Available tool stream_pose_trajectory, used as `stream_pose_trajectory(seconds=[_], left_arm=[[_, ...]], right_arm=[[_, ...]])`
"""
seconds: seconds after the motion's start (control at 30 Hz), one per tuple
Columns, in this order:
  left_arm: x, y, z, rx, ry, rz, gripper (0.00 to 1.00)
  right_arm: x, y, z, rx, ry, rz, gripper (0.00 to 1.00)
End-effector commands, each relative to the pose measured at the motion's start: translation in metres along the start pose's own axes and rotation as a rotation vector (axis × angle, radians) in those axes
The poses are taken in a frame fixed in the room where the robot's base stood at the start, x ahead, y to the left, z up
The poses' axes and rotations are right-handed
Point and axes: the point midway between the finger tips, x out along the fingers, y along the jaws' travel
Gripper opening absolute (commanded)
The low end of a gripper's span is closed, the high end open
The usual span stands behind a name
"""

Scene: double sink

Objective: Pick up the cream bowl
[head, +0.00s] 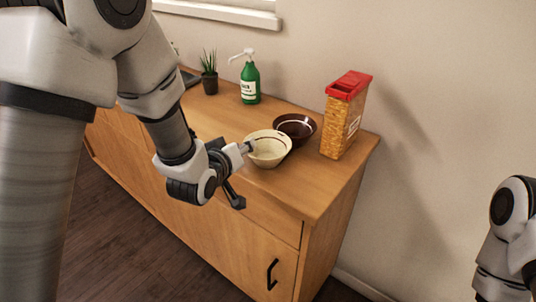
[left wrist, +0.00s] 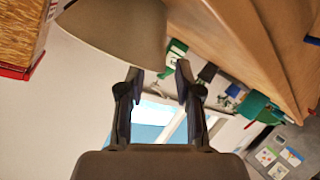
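The cream bowl (head: 272,158) is near the front edge of the wooden cabinet top in the head view, with its opening up. It also fills the upper left of the left wrist view (left wrist: 118,30). My left gripper (head: 243,176) is at the cabinet's front edge, just left of the bowl. Its fingers are apart; in the head view one fingertip overlaps the bowl's left rim, and contact is unclear. In the left wrist view the gap between the fingertips (left wrist: 157,76) is empty. My right arm shows at the right edge of the head view, its gripper out of frame.
A dark brown bowl (head: 296,122) sits right behind the cream bowl. A red-topped cereal container (head: 343,125) stands to the right. A green pump bottle (head: 250,84) and a potted plant (head: 210,80) stand farther back. The cabinet top (head: 215,112) is clear left of the bowls.

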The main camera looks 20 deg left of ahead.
Motion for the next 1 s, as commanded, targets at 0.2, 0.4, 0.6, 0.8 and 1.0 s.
stream_pose_trajectory(seconds=[0.2,0.4,0.6,0.8,1.0], left_arm=[[0.027,0.001,0.001,0.000,-0.001,-0.001,0.34],[0.027,0.001,0.001,0.000,-0.001,-0.001,0.24],[0.027,0.001,0.001,0.000,-0.001,-0.001,0.00],[0.027,0.001,0.001,0.000,-0.001,-0.001,0.00],[0.027,0.002,-0.002,0.000,-0.001,-0.001,0.00]], right_arm=[[-0.002,0.000,0.000,0.000,0.000,0.000,0.40],[-0.002,0.000,0.000,0.000,0.000,0.000,0.40],[-0.002,0.000,0.000,0.000,0.000,0.000,0.40],[-0.002,0.000,0.000,0.000,0.000,0.000,0.40],[-0.005,0.000,0.000,0.000,0.000,0.000,0.40]])
